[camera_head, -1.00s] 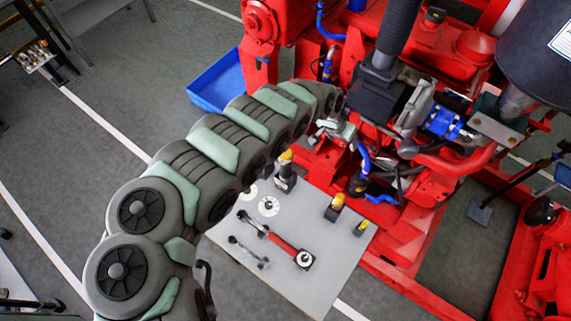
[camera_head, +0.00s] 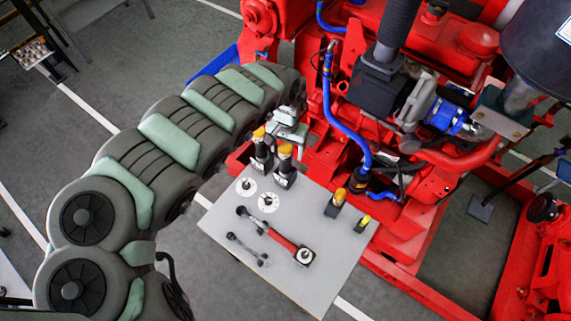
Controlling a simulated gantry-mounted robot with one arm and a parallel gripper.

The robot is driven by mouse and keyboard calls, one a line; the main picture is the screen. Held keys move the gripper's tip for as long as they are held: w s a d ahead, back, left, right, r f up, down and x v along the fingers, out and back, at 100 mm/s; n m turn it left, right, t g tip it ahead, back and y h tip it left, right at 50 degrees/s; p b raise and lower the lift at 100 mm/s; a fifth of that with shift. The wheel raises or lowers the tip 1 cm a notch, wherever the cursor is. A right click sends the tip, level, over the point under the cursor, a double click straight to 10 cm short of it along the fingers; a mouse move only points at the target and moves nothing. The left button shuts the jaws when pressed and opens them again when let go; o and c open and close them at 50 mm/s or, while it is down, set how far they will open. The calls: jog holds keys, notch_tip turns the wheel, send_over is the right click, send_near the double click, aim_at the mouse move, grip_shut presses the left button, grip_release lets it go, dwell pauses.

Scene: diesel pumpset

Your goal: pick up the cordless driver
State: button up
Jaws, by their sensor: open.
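Two upright black tools with yellow-orange tops, a left one (camera_head: 261,150) and a right one (camera_head: 284,166), stand close together at the back left of the grey table (camera_head: 315,284). They look like cordless drivers, but I cannot tell for sure which is the task's driver. My gripper (camera_head: 291,122) is open, just behind and to the right of the left tool and above the right one in the picture. It appears apart from both. Its fingertips are small and hard to make out.
The red pumpset (camera_head: 420,213) with blue hoses (camera_head: 343,126) borders the table's back and right. A blue bin (camera_head: 219,62) is partly hidden.

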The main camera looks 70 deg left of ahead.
aim_at(285, 166)
jog(key=shift+a+f, duration=0.25)
jog(key=shift+f, duration=1.05)
jog(key=shift+a+f, duration=0.25)
jog(key=shift+f, duration=1)
jog(key=shift+c, duration=0.2)
grip_shut()
